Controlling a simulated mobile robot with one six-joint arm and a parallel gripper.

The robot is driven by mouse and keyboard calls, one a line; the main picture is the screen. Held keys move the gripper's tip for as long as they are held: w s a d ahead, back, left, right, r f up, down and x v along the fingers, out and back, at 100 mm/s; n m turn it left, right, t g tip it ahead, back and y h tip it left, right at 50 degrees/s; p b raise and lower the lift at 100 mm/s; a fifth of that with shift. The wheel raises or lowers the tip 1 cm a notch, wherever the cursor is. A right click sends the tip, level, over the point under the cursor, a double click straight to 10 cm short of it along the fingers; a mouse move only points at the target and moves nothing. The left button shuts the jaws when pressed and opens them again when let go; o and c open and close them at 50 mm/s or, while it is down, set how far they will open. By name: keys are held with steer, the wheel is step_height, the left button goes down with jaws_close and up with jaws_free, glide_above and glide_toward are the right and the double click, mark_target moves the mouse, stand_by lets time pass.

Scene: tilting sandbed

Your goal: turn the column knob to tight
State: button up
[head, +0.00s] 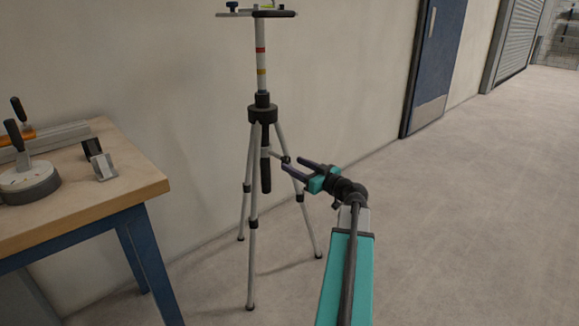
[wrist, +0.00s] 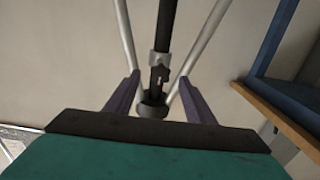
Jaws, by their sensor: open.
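A silver tripod (head: 261,75) with red and yellow bands on its upper tube stands by the wall and bears a small board on top. Its black centre column (wrist: 168,25) hangs between the splayed legs. A small black knob (wrist: 160,76) shows on the column beside a grey collar, in the wrist view. My gripper (head: 291,167) is open and empty to the right of the column. In the wrist view the dark purple fingertips (wrist: 159,78) frame the knob, one on each side; contact cannot be told. The knob's marking cannot be read.
A wooden workbench (head: 95,210) with blue legs stands at the left, bearing clamps and a round fixture. The tripod legs (head: 251,255) spread around the column. A blue door (head: 437,60) is at the back right. The floor at right is clear.

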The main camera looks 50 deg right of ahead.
mark_target(287, 161)
steer(key=shift+w+d+b, duration=0.1)
steer(key=shift+w+b, duration=0.2)
steer(key=shift+w, duration=1.35)
steer(key=c, duration=1)
